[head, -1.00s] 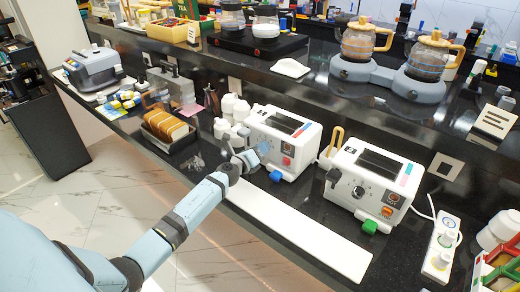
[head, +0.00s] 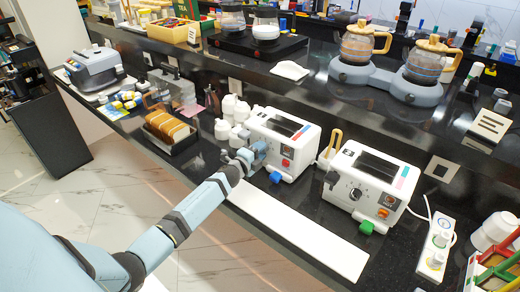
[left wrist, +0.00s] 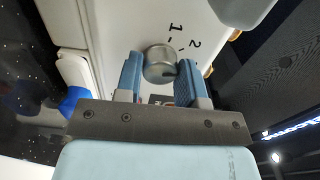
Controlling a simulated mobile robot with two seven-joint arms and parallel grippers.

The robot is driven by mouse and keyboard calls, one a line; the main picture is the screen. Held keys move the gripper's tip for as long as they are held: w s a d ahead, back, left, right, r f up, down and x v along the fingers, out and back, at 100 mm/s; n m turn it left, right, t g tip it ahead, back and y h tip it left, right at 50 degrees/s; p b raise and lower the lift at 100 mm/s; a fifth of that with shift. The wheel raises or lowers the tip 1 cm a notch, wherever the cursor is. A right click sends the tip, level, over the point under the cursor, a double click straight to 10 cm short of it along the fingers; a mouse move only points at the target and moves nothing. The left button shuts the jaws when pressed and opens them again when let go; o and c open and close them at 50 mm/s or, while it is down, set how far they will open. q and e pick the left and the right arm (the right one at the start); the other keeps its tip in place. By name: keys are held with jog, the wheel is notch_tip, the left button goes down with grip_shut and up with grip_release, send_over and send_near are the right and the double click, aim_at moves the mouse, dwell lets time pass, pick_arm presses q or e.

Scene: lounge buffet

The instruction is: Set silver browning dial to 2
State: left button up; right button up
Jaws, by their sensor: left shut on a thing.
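The left white toaster (head: 270,128) stands on the black counter, with a red button and a blue lever on its front. Its silver browning dial (left wrist: 160,60) shows in the left wrist view, with the printed marks 1 and 2 beside it. My left gripper (head: 254,155) is at the toaster's front face and covers the dial in the head view. In the left wrist view, the blue fingers of my left gripper (left wrist: 159,76) are shut on the dial from both sides. I cannot tell which mark the dial points to. My right gripper is not in view.
A second white toaster (head: 366,186) with a dark dial and green lever stands to the right. A white board (head: 298,238) lies along the counter's front. A bread tray (head: 171,134) and several white cups (head: 232,110) are to the left.

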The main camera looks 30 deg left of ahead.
pick_arm(q)
jog(key=shift+n+p, duration=0.75)
jog(key=shift+n, duration=1.75)
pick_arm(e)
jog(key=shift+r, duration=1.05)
pick_arm(q)
jog(key=o, duration=0.9)
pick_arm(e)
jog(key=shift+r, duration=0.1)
pick_arm(q)
jog(key=s, duration=0.9)
jog(key=s+a, duration=0.1)
jog(key=s, duration=0.3)
jog(key=shift+s+b, duration=0.4)
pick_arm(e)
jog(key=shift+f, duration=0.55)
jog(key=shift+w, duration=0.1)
